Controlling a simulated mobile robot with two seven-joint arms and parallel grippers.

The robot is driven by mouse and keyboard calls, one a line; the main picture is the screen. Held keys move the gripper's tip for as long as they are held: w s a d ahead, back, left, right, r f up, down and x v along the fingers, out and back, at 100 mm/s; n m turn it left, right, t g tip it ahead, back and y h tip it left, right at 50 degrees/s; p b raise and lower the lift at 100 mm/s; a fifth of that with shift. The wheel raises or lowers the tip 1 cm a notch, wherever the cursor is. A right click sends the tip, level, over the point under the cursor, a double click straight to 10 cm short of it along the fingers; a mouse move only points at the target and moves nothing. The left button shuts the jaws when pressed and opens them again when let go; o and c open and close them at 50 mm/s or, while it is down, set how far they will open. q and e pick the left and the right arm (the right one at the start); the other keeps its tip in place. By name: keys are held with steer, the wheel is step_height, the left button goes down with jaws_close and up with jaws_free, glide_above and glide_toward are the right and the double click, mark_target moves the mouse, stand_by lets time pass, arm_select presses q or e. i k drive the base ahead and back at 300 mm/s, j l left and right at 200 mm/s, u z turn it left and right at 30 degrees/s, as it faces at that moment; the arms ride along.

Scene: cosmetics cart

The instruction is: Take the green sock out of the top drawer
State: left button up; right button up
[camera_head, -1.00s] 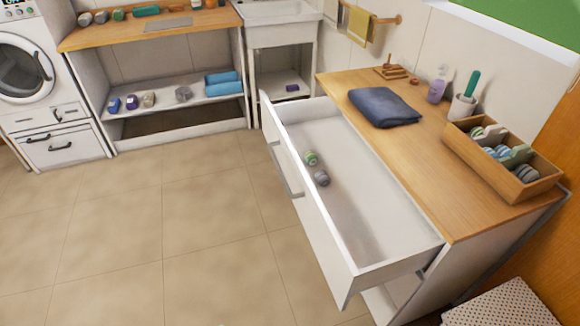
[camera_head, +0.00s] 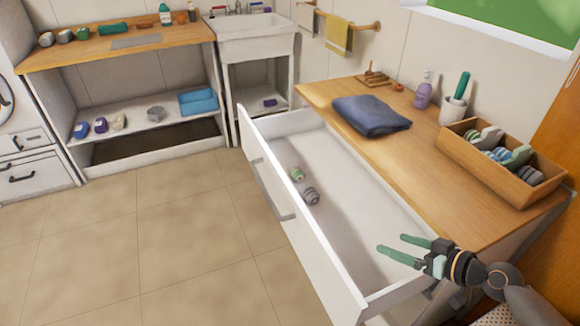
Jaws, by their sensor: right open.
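The top drawer (camera_head: 352,235) of the white cabinet is pulled out. A rolled green-and-white sock (camera_head: 297,174) lies inside it towards the far end, close to the drawer's front panel. A rolled grey sock (camera_head: 311,196) lies right beside it, nearer to me. My right gripper (camera_head: 396,247) comes in from the lower right over the near end of the drawer. Its two green fingers are spread apart and empty, pointing left, well short of the socks. My left gripper is not in view.
On the wooden top are a folded blue cloth (camera_head: 371,116), a purple bottle (camera_head: 424,90), a white cup (camera_head: 453,110) and a wooden box (camera_head: 500,168) of rolled socks. A shelf unit (camera_head: 140,118) and a sink (camera_head: 249,36) stand at the back. The tiled floor at left is clear.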

mark_target(296, 173)
steer(key=i+j, duration=0.3)
steer(key=i, duration=0.15)
steer(key=i+j, duration=0.25)
steer(key=i, duration=0.25)
